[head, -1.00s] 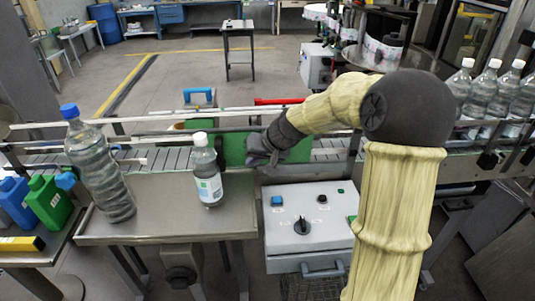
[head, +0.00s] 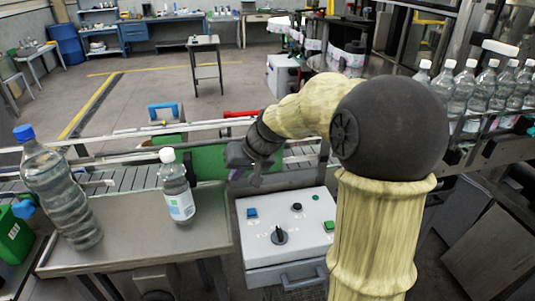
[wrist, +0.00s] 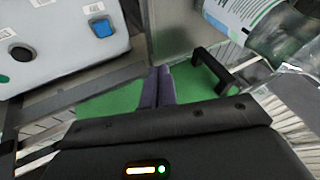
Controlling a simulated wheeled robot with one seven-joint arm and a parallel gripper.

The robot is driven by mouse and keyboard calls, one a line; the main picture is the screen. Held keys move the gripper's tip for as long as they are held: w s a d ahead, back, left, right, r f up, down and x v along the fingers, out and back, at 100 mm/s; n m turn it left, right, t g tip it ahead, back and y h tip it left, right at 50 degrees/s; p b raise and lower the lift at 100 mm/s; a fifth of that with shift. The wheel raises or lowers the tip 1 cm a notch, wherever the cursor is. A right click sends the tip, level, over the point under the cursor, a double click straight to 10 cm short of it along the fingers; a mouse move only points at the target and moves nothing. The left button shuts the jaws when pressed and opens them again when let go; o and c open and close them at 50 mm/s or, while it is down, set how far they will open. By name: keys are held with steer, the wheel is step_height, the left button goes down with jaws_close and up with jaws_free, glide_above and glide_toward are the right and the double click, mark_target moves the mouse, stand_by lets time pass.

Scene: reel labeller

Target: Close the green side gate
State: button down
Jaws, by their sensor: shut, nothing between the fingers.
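The green side gate (head: 210,163) is a flat green panel beside the conveyor, behind the small labelled bottle in the head view. In the wrist view its green surface (wrist: 112,101) shows on both sides of my fingers, with a black handle-like bracket (wrist: 212,72) to their right. My gripper (head: 238,158) is in front of the panel in the head view and hides part of it. In the wrist view my gripper (wrist: 164,72) has its two fingers together, with nothing between them. I cannot tell whether the fingers touch the gate, nor how far it stands open.
A small labelled bottle (head: 176,190) and a large blue-capped bottle (head: 60,190) stand on the metal side table (head: 130,245). A control box (head: 290,235) with buttons and a knob sits below my gripper. Several bottles (head: 468,88) line the conveyor at right.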

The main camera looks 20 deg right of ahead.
steer(key=s+d+f+g+h, duration=0.1)
steer(key=s+f+h, duration=0.1)
steer(key=s+f, duration=0.3)
steer(key=s+d+f+g+h, duration=0.1)
steer(key=s+f, duration=0.5)
steer(key=s, duration=0.8)
steer(key=shift+h, duration=0.6)
steer(key=shift+a+r+n, duration=0.1)
steer(key=shift+a+n, duration=0.1)
steer(key=shift+n, duration=0.1)
